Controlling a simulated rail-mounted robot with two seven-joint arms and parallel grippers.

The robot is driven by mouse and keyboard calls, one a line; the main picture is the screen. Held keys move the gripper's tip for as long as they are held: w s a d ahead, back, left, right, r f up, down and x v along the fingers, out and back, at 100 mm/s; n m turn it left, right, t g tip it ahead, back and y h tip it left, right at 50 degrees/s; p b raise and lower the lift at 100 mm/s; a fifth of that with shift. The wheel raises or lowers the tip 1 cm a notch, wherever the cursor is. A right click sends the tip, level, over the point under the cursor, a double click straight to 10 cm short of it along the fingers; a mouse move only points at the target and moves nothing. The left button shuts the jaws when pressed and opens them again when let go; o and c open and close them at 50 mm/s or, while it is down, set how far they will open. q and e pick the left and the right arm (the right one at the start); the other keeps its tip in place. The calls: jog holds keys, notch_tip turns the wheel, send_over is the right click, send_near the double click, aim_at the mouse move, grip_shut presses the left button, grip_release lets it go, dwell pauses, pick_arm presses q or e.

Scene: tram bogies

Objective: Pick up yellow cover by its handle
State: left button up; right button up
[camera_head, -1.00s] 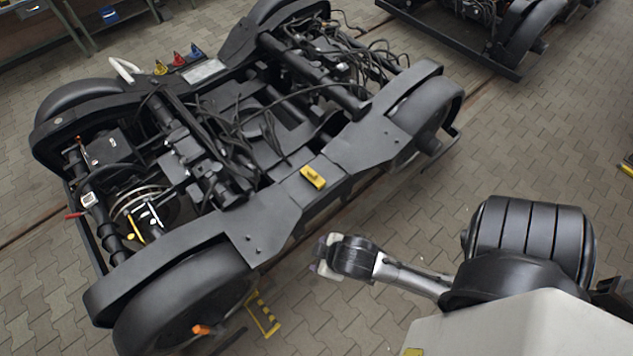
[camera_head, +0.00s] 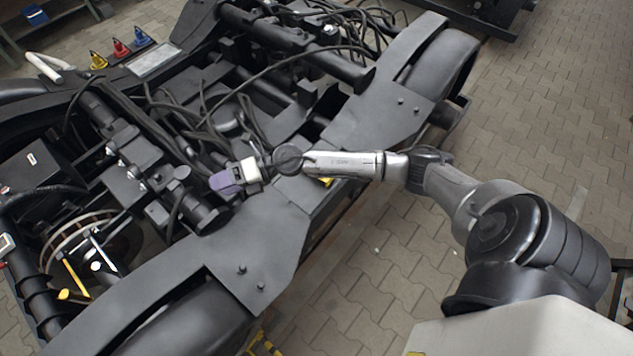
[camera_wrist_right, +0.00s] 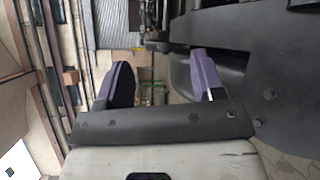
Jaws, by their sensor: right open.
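A small yellow piece (camera_head: 98,60) with a dark top stands on the bogie's far beam at the upper left, beside a red one and a blue one. It looks like the yellow cover; its handle is too small to make out. Another yellow object (camera_head: 327,182) lies on the near side beam, mostly hidden under my right arm. My right gripper (camera_head: 226,181), with purple fingers, is over the middle of the bogie, well apart from the yellow piece. In the right wrist view its fingers (camera_wrist_right: 163,78) are spread with nothing between them. My left gripper is not in view.
A red piece (camera_head: 120,48) and a blue piece (camera_head: 140,37) stand close beside the yellow one. The black bogie frame (camera_head: 255,235) lies under my right arm, with loose cables (camera_head: 250,115) around its middle. Paved floor (camera_head: 540,130) is clear at the right.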

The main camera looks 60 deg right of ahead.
jog(key=w+d+f+n+g+h+b, duration=0.1)
jog(key=d+f+n+g+h+b, duration=0.45)
jog(key=d+f+b, duration=0.85)
jog(key=s+d+f+m+g+h+b, duration=0.1)
jog(key=s+d+f+g+h+b, duration=0.2)
jog(key=d, duration=0.8)
jog(key=s+d+f+m+g+h+b, duration=0.1)
jog(key=s+d+f+g+h+b, duration=0.2)
jog(key=d, duration=0.8)
jog(key=shift+t+h, duration=0.45)
jog(key=shift+h, duration=0.1)
jog(key=f+b, duration=0.1)
jog(key=f, duration=0.2)
jog(key=f+b, duration=0.1)
jog(key=f, duration=0.2)
jog(key=w+f+b, duration=0.1)
jog(key=f, duration=0.2)
jog(key=shift+w+a, duration=0.1)
jog(key=shift+a, duration=0.05)
jog(key=shift+f+b, duration=0.55)
jog(key=shift+b, duration=0.05)
notch_tip(320, 180, down, 3)
jog(key=shift+b, duration=1.25)
jog(key=shift+f, duration=0.5)
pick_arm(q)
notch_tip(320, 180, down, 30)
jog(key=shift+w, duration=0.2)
